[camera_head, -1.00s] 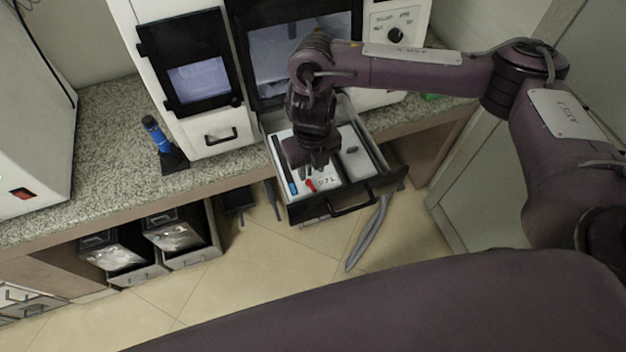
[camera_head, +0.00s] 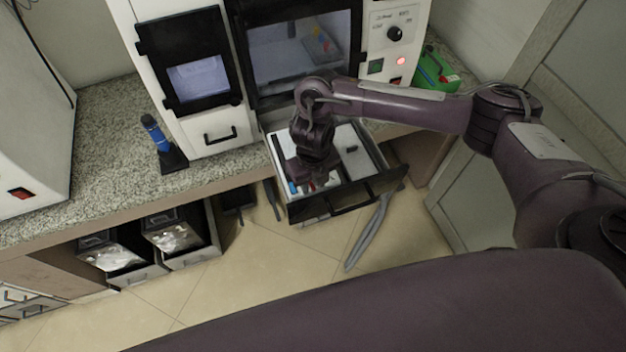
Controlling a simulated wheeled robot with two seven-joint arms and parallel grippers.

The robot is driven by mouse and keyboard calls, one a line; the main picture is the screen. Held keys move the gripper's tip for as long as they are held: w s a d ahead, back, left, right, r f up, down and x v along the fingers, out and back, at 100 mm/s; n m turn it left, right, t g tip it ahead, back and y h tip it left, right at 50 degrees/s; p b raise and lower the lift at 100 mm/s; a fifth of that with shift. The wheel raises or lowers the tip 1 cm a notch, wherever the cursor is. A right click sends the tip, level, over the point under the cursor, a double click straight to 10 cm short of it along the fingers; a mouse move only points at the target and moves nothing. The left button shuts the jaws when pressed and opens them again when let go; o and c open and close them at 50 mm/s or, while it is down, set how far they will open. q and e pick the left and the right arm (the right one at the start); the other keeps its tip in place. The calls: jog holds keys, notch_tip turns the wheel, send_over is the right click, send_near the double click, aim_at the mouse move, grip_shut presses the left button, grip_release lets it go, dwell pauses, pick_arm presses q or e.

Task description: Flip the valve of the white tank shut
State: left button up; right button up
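I cannot pick out a white tank and its valve for certain. The pulled-out drawer (camera_head: 282,152) below the white machine has a white inside, with a white compartment (camera_head: 362,168) on its right. Small red and blue parts (camera_head: 294,186) show low in it, partly covered by my gripper; I cannot tell whether one is the valve. My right gripper (camera_head: 316,180) points down into the drawer area, over its left half. Its fingertips are too dark and hidden to tell open from shut, or whether they touch anything. My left gripper is not in view.
The white machine (camera_head: 219,136) with dark windows stands behind the drawer. A blue tool on a black stand (camera_head: 154,133) is on the speckled counter (camera_head: 110,120). A green case (camera_head: 436,72) is at the back right. Open lower drawers (camera_head: 137,275) stick out at left, and a grey hose (camera_head: 369,236) hangs down.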

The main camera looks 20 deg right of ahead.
aim_at(311, 187)
grip_shut()
jog(key=shift+a+m, duration=0.2)
jog(key=shift+m, duration=0.7)
grip_release()
notch_tip(311, 187, up, 8)
jog(key=shift+f+p, duration=0.1)
jog(key=shift+p, duration=0.25)
